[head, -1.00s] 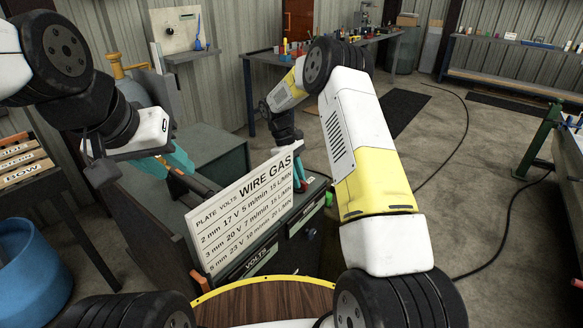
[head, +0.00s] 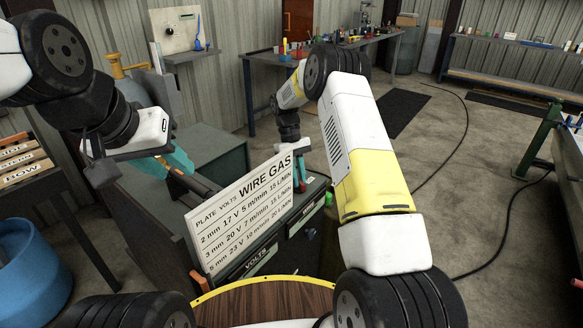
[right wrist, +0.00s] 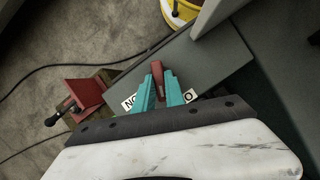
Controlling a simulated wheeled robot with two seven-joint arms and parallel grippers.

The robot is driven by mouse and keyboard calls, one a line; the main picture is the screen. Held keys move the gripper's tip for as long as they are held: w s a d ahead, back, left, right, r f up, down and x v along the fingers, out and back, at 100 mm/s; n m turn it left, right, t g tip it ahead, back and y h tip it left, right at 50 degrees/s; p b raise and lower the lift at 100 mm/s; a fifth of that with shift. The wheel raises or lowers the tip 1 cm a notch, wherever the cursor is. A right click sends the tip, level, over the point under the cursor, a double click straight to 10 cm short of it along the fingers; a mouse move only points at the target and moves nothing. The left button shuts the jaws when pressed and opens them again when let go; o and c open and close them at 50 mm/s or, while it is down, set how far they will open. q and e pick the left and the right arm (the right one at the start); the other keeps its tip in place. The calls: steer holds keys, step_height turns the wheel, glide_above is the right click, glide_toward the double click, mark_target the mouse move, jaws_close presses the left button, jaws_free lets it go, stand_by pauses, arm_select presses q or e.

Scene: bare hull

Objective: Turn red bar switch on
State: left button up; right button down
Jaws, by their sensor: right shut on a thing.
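The red bar switch (right wrist: 157,69) shows in the right wrist view as a small red bar, standing on a grey panel between two labels. My right gripper (right wrist: 167,89) has its teal fingers on either side of the bar, shut on it. In the head view my right gripper (head: 299,180) is at the machine behind the white sign, which hides part of it; the switch cannot be made out there.
The white sign (head: 240,210) stands on the dark machine in front of my right gripper. A label (right wrist: 130,102) lies beside the switch. A blue drum (head: 30,275) is at the left. Workbenches stand at the back; the floor at the right is mostly clear.

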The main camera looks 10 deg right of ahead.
steer(key=m+y, duration=0.1)
steer(key=m, duration=0.2)
steer(key=m+y, duration=0.1)
steer(key=m, duration=0.2)
steer(key=shift+d+y, duration=0.2)
steer(key=shift+y, duration=0.1)
steer(key=m+y, duration=0.1)
steer(key=m, duration=0.2)
steer(key=m+t+y, duration=0.1)
steer(key=m, duration=0.3)
steer(key=shift+d, duration=0.1)
steer(key=c, duration=1.4)
jaws_free()
steer(key=shift+y, duration=0.3)
steer(key=v, duration=0.8)
steer(key=shift+s, duration=0.1)
